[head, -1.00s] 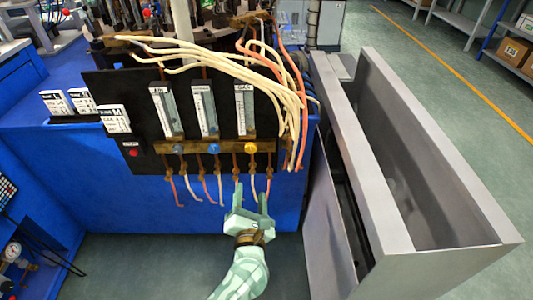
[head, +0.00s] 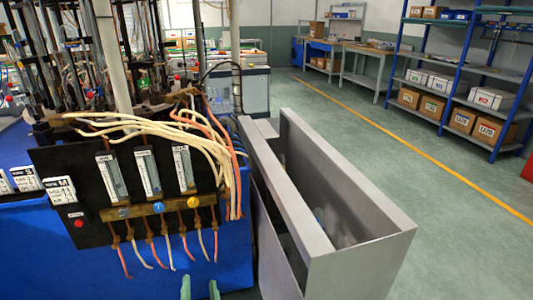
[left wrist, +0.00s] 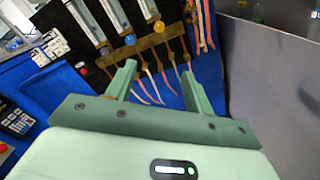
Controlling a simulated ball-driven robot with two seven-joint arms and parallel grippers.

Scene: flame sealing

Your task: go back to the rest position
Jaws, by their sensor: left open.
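My left gripper (head: 200,289) shows only its two green fingertips at the bottom edge of the head view. In the left wrist view the left gripper (left wrist: 158,75) is open, its two fingers apart with nothing held between them. It points toward the black flow-meter panel (head: 82,165), below the row of hanging hoses. The yellow knob (head: 193,202) and the blue knob (head: 124,212) sit on the brass bar of the panel. My right gripper is in neither view.
A grey metal bin (head: 330,262) stands right of the blue machine (head: 237,265). Pale and orange hoses (head: 160,127) arch over the panel. Shelves with boxes (head: 470,90) stand at the back right. The green floor (head: 465,255) to the right is clear.

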